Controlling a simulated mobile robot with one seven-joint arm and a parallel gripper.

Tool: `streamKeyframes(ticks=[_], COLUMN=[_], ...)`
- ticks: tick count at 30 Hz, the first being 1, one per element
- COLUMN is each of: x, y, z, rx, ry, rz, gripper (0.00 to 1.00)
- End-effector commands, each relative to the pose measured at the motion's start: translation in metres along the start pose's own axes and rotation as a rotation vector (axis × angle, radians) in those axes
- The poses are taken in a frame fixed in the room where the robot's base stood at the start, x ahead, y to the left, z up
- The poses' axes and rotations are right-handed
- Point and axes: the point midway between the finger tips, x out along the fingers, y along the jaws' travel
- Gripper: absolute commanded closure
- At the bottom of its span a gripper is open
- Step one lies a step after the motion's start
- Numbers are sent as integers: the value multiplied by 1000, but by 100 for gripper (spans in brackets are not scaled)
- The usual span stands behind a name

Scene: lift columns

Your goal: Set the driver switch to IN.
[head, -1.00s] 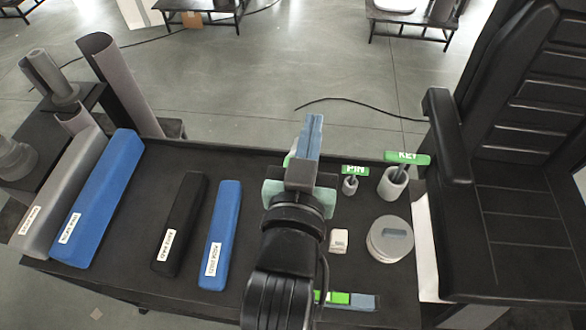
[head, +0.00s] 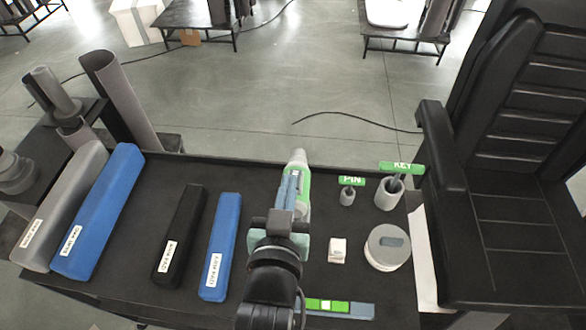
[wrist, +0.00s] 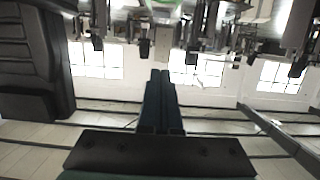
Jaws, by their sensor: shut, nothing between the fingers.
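My gripper (head: 291,190) is over the middle of the black table, its blue fingers closed together and empty. A green and white tool with a grey tip (head: 297,160), possibly the driver, is right behind the fingers in the head view. Most of it is hidden, and I cannot tell whether the fingers touch it. No switch or IN mark can be read on it. In the wrist view my closed fingers (wrist: 160,85) point up the picture, and a piece of green shows at the top edge.
Blue (head: 221,245) and black (head: 180,235) labelled bars lie left of my arm. To the right stand the PIN holder (head: 347,196), KEY holder (head: 388,194), a small white block (head: 337,250) and a round tin (head: 387,257). A blue-grey strip (head: 360,311) bears green pieces. A black chair (head: 510,220) borders the right.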

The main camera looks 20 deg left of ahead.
Motion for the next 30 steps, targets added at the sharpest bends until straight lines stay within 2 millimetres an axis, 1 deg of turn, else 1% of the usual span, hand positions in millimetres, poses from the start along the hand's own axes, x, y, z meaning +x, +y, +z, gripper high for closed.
streamKeyframes(ticks=[1, 3, 13, 15, 21, 25, 30], x=[9, 22, 77, 78, 83, 84, 84], y=[0, 0, 1, 0, 0, 0, 0], z=[-3, -4, -3, 13, 32, 37, 39], rx=[-1, -1, -1, 0, 0, 0, 0], ry=[2, 3, 2, -6, -1, 1, 1], rz=[0, 0, 1, 1, 1, 0, 0], gripper=[100, 100, 100, 100, 100, 100, 100])
